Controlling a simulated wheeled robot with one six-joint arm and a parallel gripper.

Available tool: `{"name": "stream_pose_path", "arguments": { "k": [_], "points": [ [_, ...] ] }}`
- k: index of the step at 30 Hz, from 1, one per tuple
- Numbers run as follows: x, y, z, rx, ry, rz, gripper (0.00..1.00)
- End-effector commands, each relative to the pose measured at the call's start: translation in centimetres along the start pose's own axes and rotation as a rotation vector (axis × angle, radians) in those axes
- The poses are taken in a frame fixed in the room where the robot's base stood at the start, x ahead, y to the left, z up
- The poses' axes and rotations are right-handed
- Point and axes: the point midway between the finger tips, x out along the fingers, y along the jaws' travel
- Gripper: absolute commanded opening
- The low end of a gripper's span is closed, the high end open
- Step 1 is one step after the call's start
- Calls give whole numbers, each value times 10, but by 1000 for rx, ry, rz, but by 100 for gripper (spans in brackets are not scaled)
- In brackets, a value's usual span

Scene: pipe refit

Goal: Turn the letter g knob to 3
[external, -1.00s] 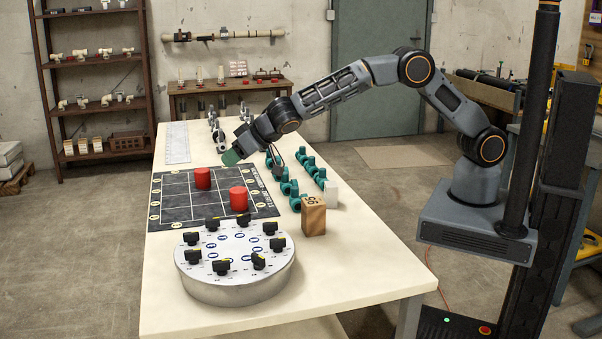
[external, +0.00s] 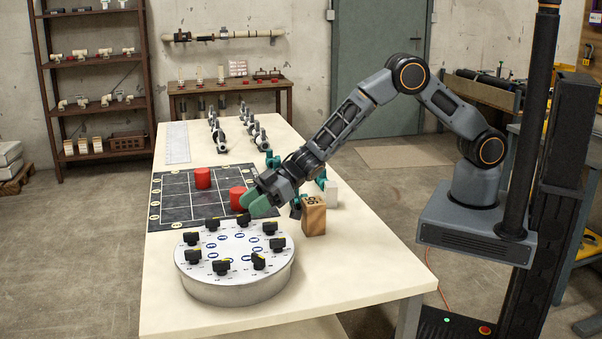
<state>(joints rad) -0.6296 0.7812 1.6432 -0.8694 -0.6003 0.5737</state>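A round silver dial base (external: 236,292) stands at the near end of the table. Several black knobs ring its white top, among them one at the front right (external: 259,261) and one at the right (external: 277,244). Their letters are too small to read, so I cannot tell which is g. My gripper (external: 253,204), with green fingertips, is above the table just behind the back right of the dial, near the red cylinder. Its two fingers appear spread, with nothing seen between them. It does not visibly touch a knob.
A dark grid board (external: 172,207) with two red cylinders (external: 203,178) lies behind the dial. A wooden number block (external: 314,216) and a white block (external: 331,194) stand to the right. Teal fittings are partly hidden by my arm. The table (external: 340,275) is bare right of the dial.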

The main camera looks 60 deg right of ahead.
Motion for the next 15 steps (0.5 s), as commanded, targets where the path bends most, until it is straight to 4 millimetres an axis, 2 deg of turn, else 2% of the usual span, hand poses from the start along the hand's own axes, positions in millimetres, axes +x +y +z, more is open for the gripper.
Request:
{"name": "stream_pose_path", "arguments": {
  "k": [2,9,15],
  "points": [
    [5,0,12,1,-2,0,38],
    [28,0,11,0,-1,1,38],
    [34,0,11,1,0,1,38]
  ]
}}
